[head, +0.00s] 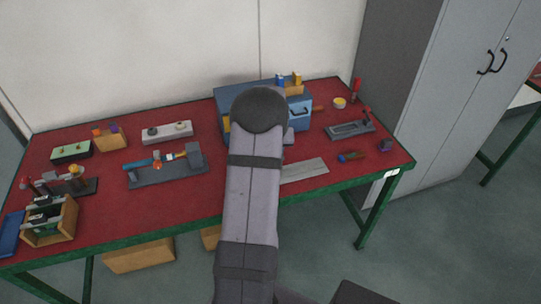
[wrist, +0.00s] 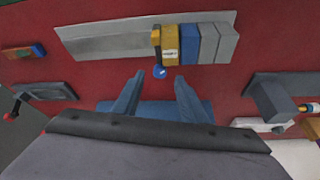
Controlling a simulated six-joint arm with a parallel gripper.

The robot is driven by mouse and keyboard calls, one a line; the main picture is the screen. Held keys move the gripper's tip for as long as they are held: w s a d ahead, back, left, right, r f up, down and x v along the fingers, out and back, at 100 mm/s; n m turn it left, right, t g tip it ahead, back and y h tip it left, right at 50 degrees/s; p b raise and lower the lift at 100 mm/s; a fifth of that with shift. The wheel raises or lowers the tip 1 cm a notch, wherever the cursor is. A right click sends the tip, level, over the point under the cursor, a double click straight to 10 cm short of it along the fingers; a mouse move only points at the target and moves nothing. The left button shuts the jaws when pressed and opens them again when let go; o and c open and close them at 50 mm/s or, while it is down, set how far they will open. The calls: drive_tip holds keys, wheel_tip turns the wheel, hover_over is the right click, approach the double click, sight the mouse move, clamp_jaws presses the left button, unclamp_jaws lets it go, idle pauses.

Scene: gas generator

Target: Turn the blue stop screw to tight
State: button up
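The blue stop screw (wrist: 159,71) shows in the wrist view as a small round blue head just in front of a yellow block (wrist: 171,47) with a white label. My gripper (wrist: 160,79) is open. Its two fingers lie either side of the screw head in the picture, with the head near the level of the fingertips and a gap on both sides. Whether the tips are at the screw's height, I cannot tell. The yellow block stands beside blue and grey blocks on a long grey plate (wrist: 105,41). In the head view my arm hides my gripper and the screw.
The grey plate (head: 303,170) sticks out right of my arm in the head view. A blue toolbox (head: 298,112) stands behind. A grey vise-like tool (head: 350,129) is at right, a grey fixture (head: 168,172) at left. Red tabletop (head: 220,200) is bare at front.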

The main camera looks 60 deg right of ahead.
drive_tip(key=shift+p+x, duration=0.5)
drive_tip(key=shift+x, duration=1.4)
clamp_jaws()
